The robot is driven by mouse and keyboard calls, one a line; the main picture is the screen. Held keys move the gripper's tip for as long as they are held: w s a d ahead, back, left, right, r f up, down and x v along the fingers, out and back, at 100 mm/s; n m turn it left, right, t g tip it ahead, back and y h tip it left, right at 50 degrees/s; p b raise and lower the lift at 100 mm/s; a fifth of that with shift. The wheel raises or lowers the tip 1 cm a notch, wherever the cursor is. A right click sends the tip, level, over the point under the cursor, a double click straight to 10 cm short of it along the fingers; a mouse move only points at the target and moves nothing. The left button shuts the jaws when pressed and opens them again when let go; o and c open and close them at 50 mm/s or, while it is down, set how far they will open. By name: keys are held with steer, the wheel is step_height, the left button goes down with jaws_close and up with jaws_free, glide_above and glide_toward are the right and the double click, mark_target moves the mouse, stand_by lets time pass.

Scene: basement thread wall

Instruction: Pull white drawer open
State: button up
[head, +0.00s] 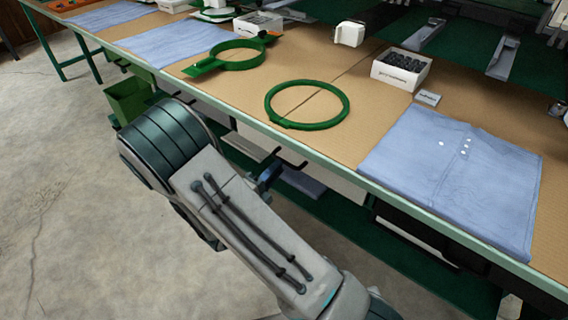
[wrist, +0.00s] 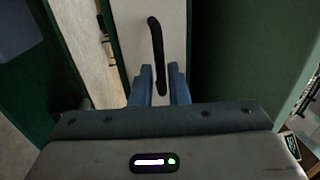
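The white drawer (wrist: 133,30) shows its pale front with a dark, bar-shaped handle (wrist: 156,50) in the wrist view. In the head view the pale drawer front (head: 262,140) is under the workbench, partly hidden by my arm. My gripper (wrist: 160,80) has two blue fingers, one on each side of the handle's near end. The fingers look apart, with narrow gaps beside the handle; contact is not clear. In the head view, my gripper (head: 268,178) shows only as a small blue part beyond my arm, close to the drawer front.
The long workbench (head: 350,150) runs above, its green edge close to my arm. Folded blue shirts (head: 455,170), green hoops (head: 307,104) and a white box (head: 401,68) lie on it. A green bin (head: 128,100) stands below left. The concrete floor (head: 70,200) at left is clear.

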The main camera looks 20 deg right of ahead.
mark_target(283, 160)
steer(key=shift+b+x, duration=0.3)
steer(key=shift+x, duration=1.7)
jaws_close()
steer(key=shift+a, duration=0.1)
